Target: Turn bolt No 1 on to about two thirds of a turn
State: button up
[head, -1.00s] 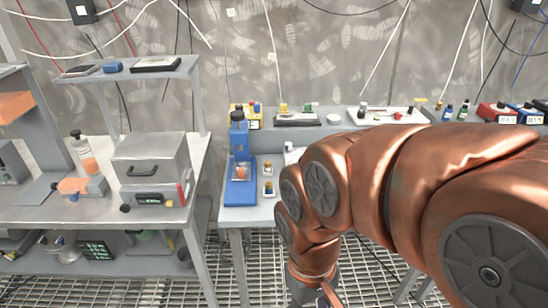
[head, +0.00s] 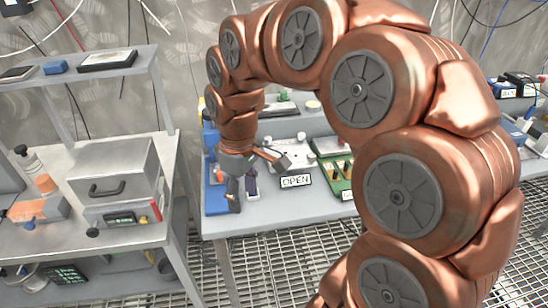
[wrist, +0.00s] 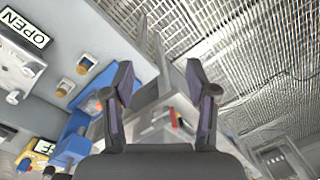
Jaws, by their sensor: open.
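I cannot read a number on either. My gripper (head: 258,183) is over the left part of the grey bench in the head view, where it hides most of that area. In the wrist view my gripper (wrist: 160,82) has its fingers apart with nothing between them. Both bolts are left of the fingers and apart from them. A blue stand (wrist: 78,125) is beside the bolts.
An OPEN sign (head: 295,181) stands near the bench front, left of a green board (head: 341,183). A grey side table (head: 75,205) with a metal box (head: 112,170) is at the left. Grating floor (head: 280,265) lies below the bench.

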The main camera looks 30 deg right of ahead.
jog(key=w+d+f+n, duration=0.1)
jog(key=w+d+n, duration=0.2)
jog(key=w+d, duration=0.8)
jog(key=shift+n+t, duration=0.3)
jog(key=shift+n, duration=0.2)
jog(key=w+d+f, duration=0.1)
jog(key=w+d, duration=0.1)
jog(key=d, duration=0.1)
jog(key=w+d+f, duration=0.2)
jog(key=w+d, duration=0.1)
jog(key=w+d+f, duration=0.1)
jog(key=w+d, duration=0.2)
jog(key=d, duration=0.1)
jog(key=shift+d+f, duration=0.1)
jog(key=shift+f, duration=0.25)
jog(key=shift+f+p, duration=1.3)
jog(key=shift+f, duration=2.65)
jog(key=shift+c, duration=0.4)
jog(key=shift+d, duration=0.1)
grip_shut()
